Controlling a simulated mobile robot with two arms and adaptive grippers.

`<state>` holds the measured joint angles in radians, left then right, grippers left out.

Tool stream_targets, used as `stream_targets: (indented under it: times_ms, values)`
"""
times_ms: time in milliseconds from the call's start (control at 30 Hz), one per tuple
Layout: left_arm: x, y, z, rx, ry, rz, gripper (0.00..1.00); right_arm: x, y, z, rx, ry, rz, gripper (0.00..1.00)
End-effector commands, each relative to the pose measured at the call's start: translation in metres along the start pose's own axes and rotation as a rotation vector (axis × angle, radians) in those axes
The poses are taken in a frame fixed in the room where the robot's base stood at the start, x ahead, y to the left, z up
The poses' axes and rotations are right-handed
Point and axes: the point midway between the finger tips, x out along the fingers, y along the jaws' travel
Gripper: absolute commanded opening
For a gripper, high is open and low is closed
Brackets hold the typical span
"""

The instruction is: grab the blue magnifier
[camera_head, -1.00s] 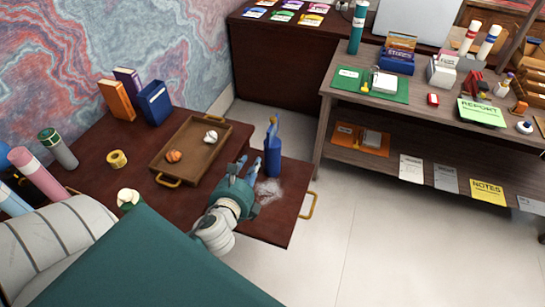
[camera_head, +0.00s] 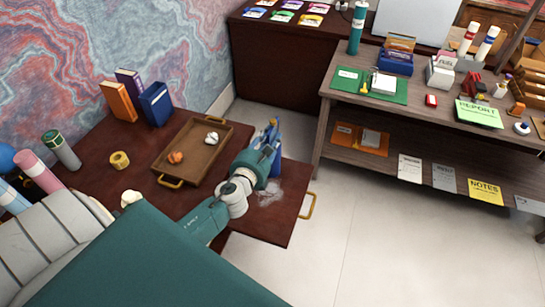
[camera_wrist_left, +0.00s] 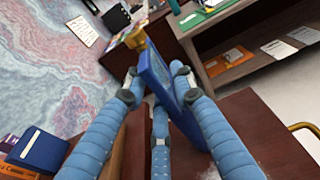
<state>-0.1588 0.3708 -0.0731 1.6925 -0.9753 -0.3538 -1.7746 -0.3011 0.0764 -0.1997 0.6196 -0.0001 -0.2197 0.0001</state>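A blue bottle-like thing with a gold top stands upright on the dark red desk. In the left wrist view this blue thing (camera_wrist_left: 158,72) is between my fingers, its gold top (camera_wrist_left: 135,37) above them. In the head view its upper part (camera_head: 272,128) shows past my left gripper (camera_head: 267,155), which hides most of it. The fingers are spread around it; I cannot tell whether they touch it. No lens of a magnifier can be made out in either view. My right gripper is out of view.
A wooden tray (camera_head: 222,161) with two small lumps stands left of my gripper. A tape roll (camera_head: 119,160) and several books (camera_head: 155,104) are farther left. A pale powdery patch (camera_head: 268,195) lies nearby. A shelf table (camera_head: 330,113) stands at the right.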

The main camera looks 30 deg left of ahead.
Motion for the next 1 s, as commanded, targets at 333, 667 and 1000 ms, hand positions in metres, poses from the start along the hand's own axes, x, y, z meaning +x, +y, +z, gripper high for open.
stream_targets:
  times_ms: [333,667,1000]
  values:
    - [0.0155,0.0005,-0.0005,0.0,0.0,0.001,0.25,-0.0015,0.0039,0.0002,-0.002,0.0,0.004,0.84]
    - [0.0153,0.0005,-0.0005,0.0,0.001,0.001,0.0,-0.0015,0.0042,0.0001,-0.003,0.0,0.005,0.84]
    - [0.0152,0.0006,0.003,0.0,-0.002,0.0,0.0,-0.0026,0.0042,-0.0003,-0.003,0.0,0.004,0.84]
